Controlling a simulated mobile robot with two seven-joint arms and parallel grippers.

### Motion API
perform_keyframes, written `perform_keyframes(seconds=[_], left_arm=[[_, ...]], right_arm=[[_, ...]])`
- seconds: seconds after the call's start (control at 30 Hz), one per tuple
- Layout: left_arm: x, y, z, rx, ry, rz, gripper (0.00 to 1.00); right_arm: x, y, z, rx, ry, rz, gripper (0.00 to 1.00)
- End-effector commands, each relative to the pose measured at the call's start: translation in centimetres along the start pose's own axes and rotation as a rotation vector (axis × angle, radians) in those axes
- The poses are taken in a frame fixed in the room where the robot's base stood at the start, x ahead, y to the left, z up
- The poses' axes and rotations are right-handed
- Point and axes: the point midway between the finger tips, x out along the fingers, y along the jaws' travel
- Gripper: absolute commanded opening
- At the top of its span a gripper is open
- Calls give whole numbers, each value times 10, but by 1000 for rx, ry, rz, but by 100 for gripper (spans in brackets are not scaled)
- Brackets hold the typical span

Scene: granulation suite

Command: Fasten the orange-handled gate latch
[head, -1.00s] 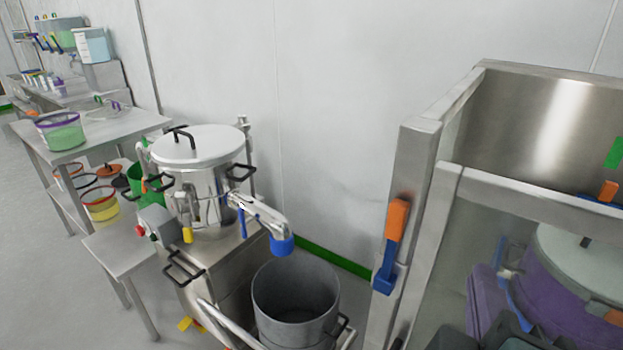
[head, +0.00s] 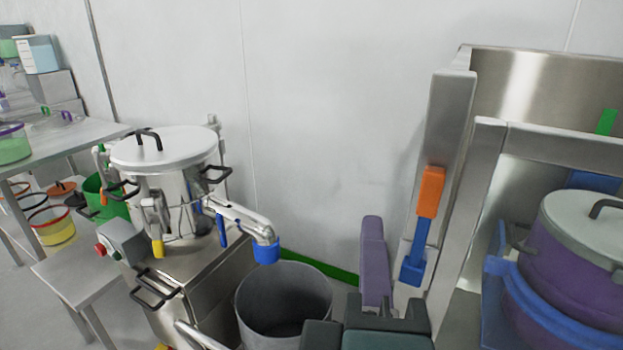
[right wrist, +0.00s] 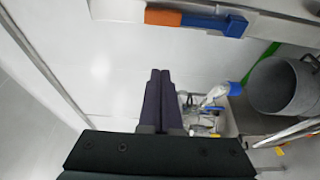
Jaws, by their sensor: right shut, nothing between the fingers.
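The gate latch has an orange handle (head: 430,192) above a blue part (head: 415,255), on the metal post (head: 448,130) left of the glass-fronted enclosure. The handle stands nearly upright in the head view. In the right wrist view, the orange handle (right wrist: 177,18) and blue part (right wrist: 222,25) lie along the post at the top. My right gripper (head: 372,223) has purple fingers, closed together and empty. It is left of the latch in the head view, apart from it in the picture. Its fingers (right wrist: 160,76) point toward the latch side in the wrist view. My left gripper is not in view.
A grey bin (head: 284,305) stands left of my right gripper, under the spout of a lidded steel vessel (head: 175,165). A purple pot (head: 585,245) is behind the glass at right. The white wall (head: 330,120) behind is bare.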

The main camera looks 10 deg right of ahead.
Motion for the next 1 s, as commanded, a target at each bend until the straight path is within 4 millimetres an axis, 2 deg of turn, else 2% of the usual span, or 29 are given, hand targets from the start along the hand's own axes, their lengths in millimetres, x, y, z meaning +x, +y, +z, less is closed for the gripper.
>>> perform_keyframes(seconds=[0.4, 0.5, 0.67, 1.0], left_arm=[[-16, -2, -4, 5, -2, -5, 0], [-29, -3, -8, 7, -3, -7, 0], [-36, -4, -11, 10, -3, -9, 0], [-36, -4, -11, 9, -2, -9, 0]], right_arm=[[87, 3, 0, 1, -3, 2, 0], [79, 4, 18, -2, -2, -4, 0], [74, 2, 33, 0, -2, -2, 0], [71, 0, 38, 2, -1, -1, 0]])
